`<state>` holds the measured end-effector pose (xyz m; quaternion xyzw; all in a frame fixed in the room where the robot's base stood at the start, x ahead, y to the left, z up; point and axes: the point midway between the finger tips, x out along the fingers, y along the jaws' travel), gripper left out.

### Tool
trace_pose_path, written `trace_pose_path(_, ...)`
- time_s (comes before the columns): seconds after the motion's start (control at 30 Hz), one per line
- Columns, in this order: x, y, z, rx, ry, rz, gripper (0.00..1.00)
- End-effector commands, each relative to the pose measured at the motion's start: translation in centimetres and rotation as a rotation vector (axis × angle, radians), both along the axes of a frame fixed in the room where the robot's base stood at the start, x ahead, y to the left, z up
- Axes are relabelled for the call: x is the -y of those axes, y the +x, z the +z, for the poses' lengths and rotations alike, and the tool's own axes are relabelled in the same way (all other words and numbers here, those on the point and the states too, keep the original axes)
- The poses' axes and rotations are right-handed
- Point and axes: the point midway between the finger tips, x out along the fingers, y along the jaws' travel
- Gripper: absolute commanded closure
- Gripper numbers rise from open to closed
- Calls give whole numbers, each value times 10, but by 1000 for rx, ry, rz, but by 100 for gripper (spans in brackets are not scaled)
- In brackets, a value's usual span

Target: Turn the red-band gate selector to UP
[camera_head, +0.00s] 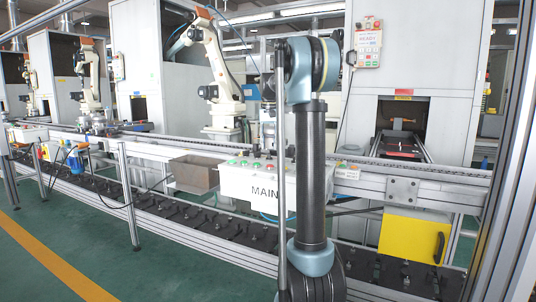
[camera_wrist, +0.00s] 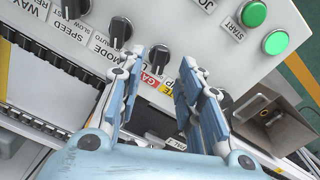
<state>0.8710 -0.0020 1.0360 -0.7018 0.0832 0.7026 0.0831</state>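My gripper (camera_wrist: 162,60) is open in the wrist view, its two blue-padded fingers apart over the sloping white control panel (camera_wrist: 190,25). A black selector knob (camera_wrist: 160,54) lies in the gap between the fingertips. Beside it is a label with a red part (camera_wrist: 149,80) reading "GA" and a yellow part, partly hidden by the left finger. I cannot tell whether the fingertips reach down around the knob. Its pointer position and its end markings are not readable. In the head view the white box marked MAIN (camera_head: 235,184) is partly behind my arm; my gripper is not clear there.
More black knobs stand close by, one above the MODE label (camera_wrist: 121,29) and one by SPEED (camera_wrist: 75,8). Green buttons (camera_wrist: 275,42) are at upper right. A metal bin (camera_wrist: 275,128) lies right of the fingers. A conveyor rail (camera_head: 405,176) runs behind the box.

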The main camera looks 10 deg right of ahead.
Motion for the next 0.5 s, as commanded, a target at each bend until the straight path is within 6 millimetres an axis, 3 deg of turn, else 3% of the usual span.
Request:
trace_pose_path(0.2,0,0,-29,0,0,0,67)
trace_pose_path(0.5,0,0,-40,0,0,0,67)
